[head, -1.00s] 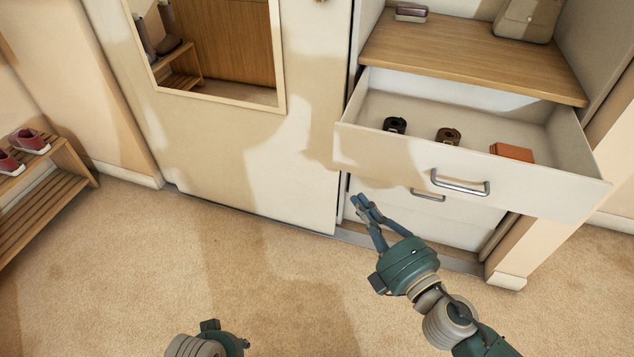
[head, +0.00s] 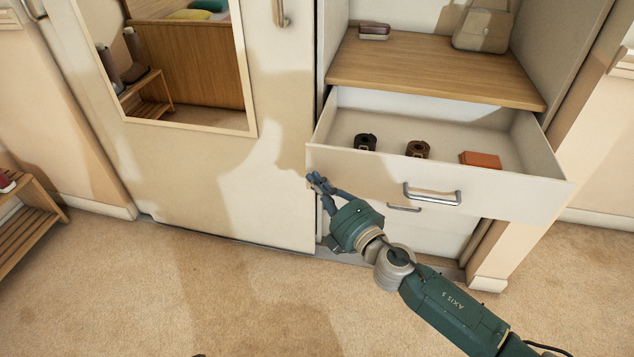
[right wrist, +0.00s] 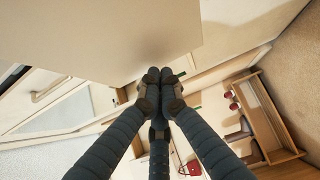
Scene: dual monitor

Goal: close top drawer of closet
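The top drawer (head: 510,190) of the white closet is pulled out in the head view. It has a metal handle (head: 433,195) on its front and holds two dark coiled items (head: 417,149) and an orange box (head: 480,159). My right gripper (head: 316,181) is at the left end of the drawer front; whether it touches cannot be told. Its fingertips are together with nothing between them, as the right wrist view shows (right wrist: 160,77). A pale panel fills the upper left of that view close to the fingers. My left gripper is out of view.
A lower drawer with a handle (head: 404,208) sits shut beneath. A sliding door with a mirror (head: 190,65) stands left of the drawers. A wooden shelf (head: 440,72) above bears a bag (head: 484,28) and a small box (head: 374,31). The carpet (head: 250,300) in front is clear.

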